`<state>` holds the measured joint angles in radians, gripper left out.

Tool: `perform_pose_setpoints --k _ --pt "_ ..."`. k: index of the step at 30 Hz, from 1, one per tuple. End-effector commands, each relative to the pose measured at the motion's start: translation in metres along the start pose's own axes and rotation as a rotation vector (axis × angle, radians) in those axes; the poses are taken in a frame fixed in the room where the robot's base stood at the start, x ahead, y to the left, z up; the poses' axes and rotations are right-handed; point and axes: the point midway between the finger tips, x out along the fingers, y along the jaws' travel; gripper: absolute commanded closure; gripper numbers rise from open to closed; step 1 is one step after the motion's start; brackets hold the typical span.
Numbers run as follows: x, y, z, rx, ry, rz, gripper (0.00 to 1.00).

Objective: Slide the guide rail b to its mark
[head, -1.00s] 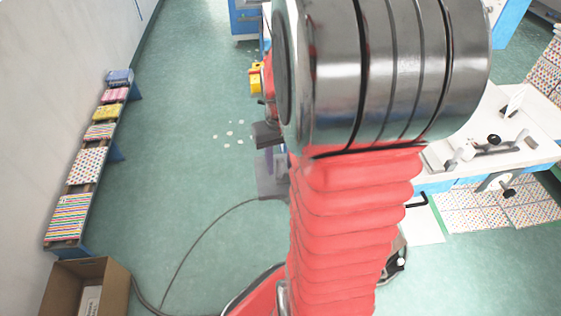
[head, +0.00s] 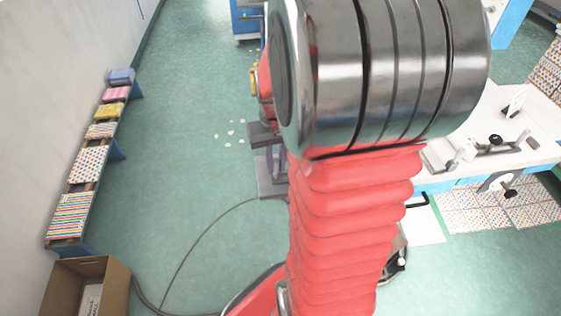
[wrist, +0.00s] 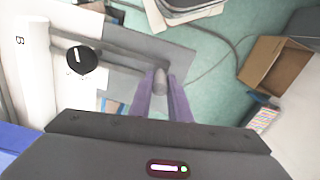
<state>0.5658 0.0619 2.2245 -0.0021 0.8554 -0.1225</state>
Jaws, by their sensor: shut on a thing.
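In the wrist view, my gripper (wrist: 160,98) has two purple fingers shut on a grey rounded handle (wrist: 160,79). The handle sits at the end of a grey bar (wrist: 118,54) that runs back to a white strip (wrist: 38,75) marked "B" at the left. I take these to be guide rail b, though the fingers and gripper body hide part of it. A round black knob (wrist: 80,60) with a white line lies beside the bar. In the head view, my arm hides most of the gripper; one purple finger (head: 282,165) shows. I cannot make out the mark.
A grey plate (wrist: 176,52) lies under the bar. A cardboard box (head: 112,285) stands at the lower left, and a low bench (head: 75,228) with folded cloths runs along the wall. A cable (head: 200,237) crosses the green floor. The white table (head: 540,130) is at the right.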

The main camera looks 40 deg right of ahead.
Motion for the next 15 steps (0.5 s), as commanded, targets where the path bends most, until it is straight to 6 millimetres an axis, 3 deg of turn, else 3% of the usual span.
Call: perform_pose_setpoints --k 6,7,15 --pt "-0.0004 -0.0001 -0.0005 0.000 0.001 0.000 1.00" --pt "-0.0004 -0.0001 -0.0005 0.000 0.001 0.000 0.81" --pt "-0.0003 -0.0002 -0.0003 0.000 0.001 0.000 0.64"
